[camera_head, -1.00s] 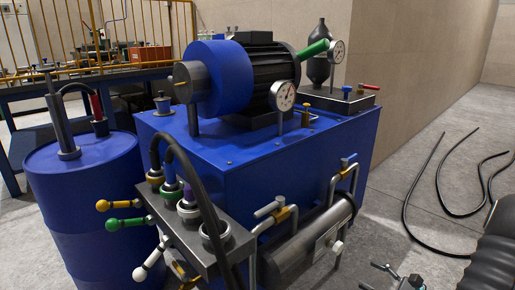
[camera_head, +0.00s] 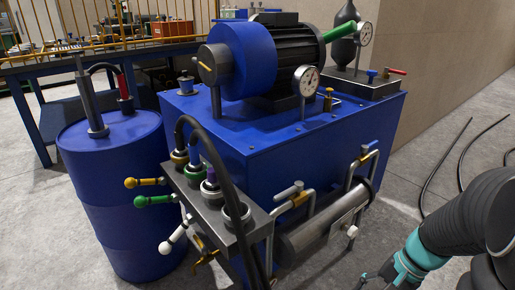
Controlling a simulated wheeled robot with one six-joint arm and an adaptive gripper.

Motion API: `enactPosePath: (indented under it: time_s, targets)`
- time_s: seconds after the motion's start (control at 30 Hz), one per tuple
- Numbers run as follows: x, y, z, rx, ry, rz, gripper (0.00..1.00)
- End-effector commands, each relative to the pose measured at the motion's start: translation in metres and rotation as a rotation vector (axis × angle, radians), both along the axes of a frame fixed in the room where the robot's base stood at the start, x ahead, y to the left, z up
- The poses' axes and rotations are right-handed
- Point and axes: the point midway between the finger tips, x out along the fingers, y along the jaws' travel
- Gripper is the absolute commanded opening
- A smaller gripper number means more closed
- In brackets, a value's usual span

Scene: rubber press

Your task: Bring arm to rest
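My arm (camera_head: 462,222), dark and ribbed with a teal band, enters at the lower right of the head view. It is to the right of the blue press unit (camera_head: 235,140) and in front of it. Small metal parts at the bottom edge, left of the teal band, seem to belong to my gripper (camera_head: 372,282). They are mostly cut off by the frame, so I cannot tell whether the fingers are open or shut. No held object shows.
A blue drum (camera_head: 112,190) stands left of the unit. A valve block (camera_head: 215,207) with yellow, green and white ball levers juts out in front, beside a horizontal metal cylinder (camera_head: 318,222). Black hoses (camera_head: 440,165) lie on the floor at right.

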Motion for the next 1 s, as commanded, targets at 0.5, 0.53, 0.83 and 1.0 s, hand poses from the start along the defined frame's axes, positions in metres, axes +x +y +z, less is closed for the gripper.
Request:
enactPosePath:
  time_s: [0.5, 0.53, 0.83, 1.0]
  targets:
    - [-0.015, 0.041, 0.139, -0.483, -0.349, 0.506, 0.65]
    - [-0.017, 0.045, 0.148, -0.499, -0.373, 0.528, 0.65]
    - [-0.032, 0.092, 0.215, -0.564, -0.605, 0.677, 0.65]
    - [-0.034, 0.103, 0.223, -0.558, -0.637, 0.715, 0.65]
